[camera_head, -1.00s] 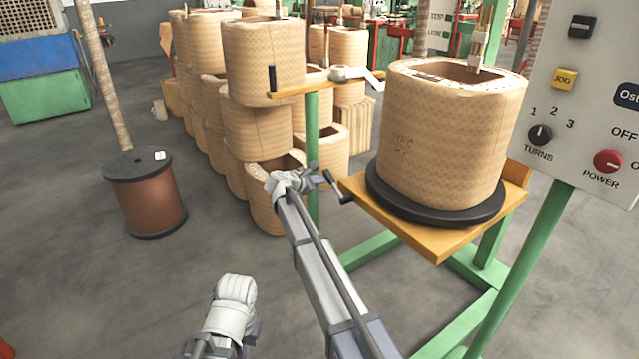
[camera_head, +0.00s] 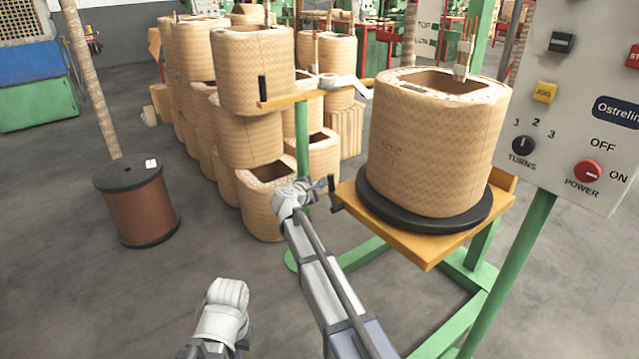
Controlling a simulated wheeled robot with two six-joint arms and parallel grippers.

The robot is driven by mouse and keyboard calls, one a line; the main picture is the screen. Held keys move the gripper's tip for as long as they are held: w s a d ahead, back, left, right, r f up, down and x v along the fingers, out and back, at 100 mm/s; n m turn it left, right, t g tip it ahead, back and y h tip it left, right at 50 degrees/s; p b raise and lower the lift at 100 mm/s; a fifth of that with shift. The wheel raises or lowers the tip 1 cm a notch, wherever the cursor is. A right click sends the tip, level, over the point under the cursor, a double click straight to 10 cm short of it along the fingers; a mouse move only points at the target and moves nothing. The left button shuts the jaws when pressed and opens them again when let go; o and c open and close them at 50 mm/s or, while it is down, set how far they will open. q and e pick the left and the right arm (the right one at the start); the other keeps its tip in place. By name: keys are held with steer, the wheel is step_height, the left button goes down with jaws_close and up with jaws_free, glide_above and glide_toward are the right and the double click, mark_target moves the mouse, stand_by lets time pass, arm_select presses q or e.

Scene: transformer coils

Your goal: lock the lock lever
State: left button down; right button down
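A small dark lever (camera_head: 335,197) is at the left corner of the yellow platform (camera_head: 425,255) under the large coil. I take it for the lock lever; it hangs roughly upright. My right gripper (camera_head: 325,184) is at the end of the long grey arm, right at the lever's upper end. The gripper is small and partly merged with the lever, so I cannot tell contact or whether the fingers are closed. My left arm shows only a white joint at bottom centre-left; its gripper is not visible.
A large patterned coil (camera_head: 435,145) stands on a black disc (camera_head: 425,212) on the platform. A control panel (camera_head: 585,110) is at right. A yellow bar (camera_head: 290,98) with a black handle is behind. Stacked coils (camera_head: 250,130) and a copper drum (camera_head: 138,205) stand left. The front-left floor is clear.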

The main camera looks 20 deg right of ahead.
arm_select(q)
steer(key=shift+r, duration=0.1)
arm_select(e)
steer(key=shift+s+d, duration=0.15)
steer(key=shift+s, duration=0.2)
stand_by(0.3)
arm_select(q)
steer(key=shift+a, duration=0.1)
arm_select(e)
steer(key=shift+w, duration=0.15)
